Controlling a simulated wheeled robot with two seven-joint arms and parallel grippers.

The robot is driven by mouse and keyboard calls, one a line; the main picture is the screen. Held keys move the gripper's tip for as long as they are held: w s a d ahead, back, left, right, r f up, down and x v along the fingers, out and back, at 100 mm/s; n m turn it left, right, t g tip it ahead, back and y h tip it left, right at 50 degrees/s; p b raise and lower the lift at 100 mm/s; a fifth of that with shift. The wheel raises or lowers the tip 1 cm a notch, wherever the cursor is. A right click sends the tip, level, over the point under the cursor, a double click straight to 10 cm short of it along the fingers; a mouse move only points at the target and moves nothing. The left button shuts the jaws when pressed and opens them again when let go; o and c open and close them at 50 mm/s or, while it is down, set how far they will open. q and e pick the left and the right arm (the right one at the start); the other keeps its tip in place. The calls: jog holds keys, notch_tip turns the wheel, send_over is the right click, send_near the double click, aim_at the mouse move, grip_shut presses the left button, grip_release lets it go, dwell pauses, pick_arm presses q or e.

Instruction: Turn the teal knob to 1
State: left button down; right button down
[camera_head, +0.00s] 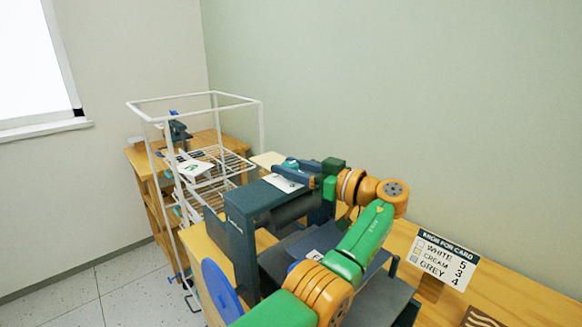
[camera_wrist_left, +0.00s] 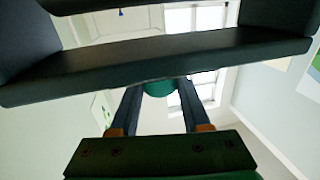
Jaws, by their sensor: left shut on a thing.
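The teal knob (camera_wrist_left: 158,88) shows between my left gripper's two dark fingers (camera_wrist_left: 157,100) in the left wrist view. My left gripper (camera_head: 291,168) is shut on it above the top beam of a dark blue press (camera_head: 243,215) in the head view. There, the fingers hide most of the knob, and only a little teal (camera_head: 290,162) shows. I cannot read the number that the knob points to. A white label (camera_head: 282,183) lies on the press top beside the fingers. My right gripper is not in view.
A white wire drying rack (camera_head: 262,122) stands left of the press. A wooden shelf unit (camera_head: 143,190) is behind it. A blue wheel (camera_head: 221,290) is at the press's near side. A card sign (camera_head: 444,259) lists WHITE 5, CREAM 3, GREY 4 on the wooden table (camera_head: 520,303).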

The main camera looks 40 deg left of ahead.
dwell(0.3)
pick_arm(q)
jog(key=shift+c, duration=1.8)
grip_release()
jog(key=shift+a, duration=0.1)
jog(key=shift+r, duration=0.35)
jog(key=s+d+r+b, duration=0.6)
jog(key=s+d+r, duration=0.3)
jog(key=r, duration=0.3)
jog(key=shift+s+r, duration=0.15)
jog(key=shift+s, duration=0.7)
